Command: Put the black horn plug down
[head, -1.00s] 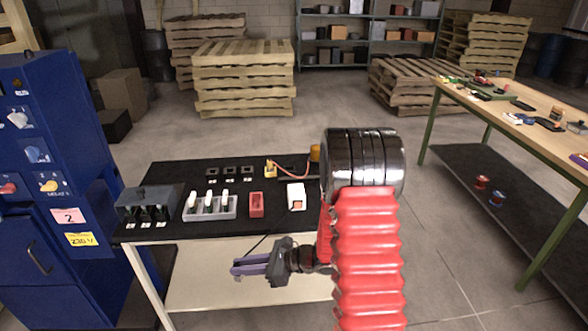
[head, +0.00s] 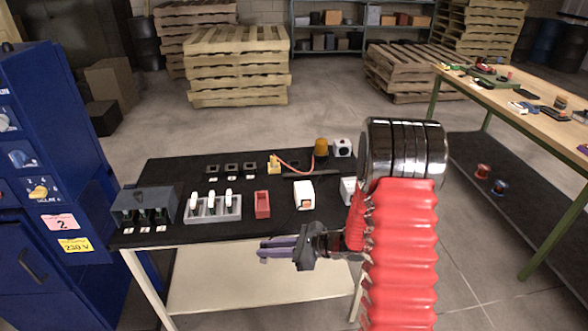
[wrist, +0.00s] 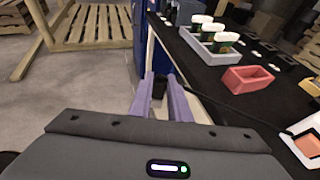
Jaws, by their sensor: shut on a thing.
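My gripper (head: 268,250) is in front of the table's front edge in the head view, with its purple fingers pointing left. In the wrist view my gripper (wrist: 160,92) is shut on a small black plug (wrist: 160,85), taken to be the horn plug, between its fingertips. In the head view the plug is too small to make out. A dark cable (wrist: 222,111) runs right from near the fingers, beside the table edge. The plug is off the table, apart from its black top (head: 235,228).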

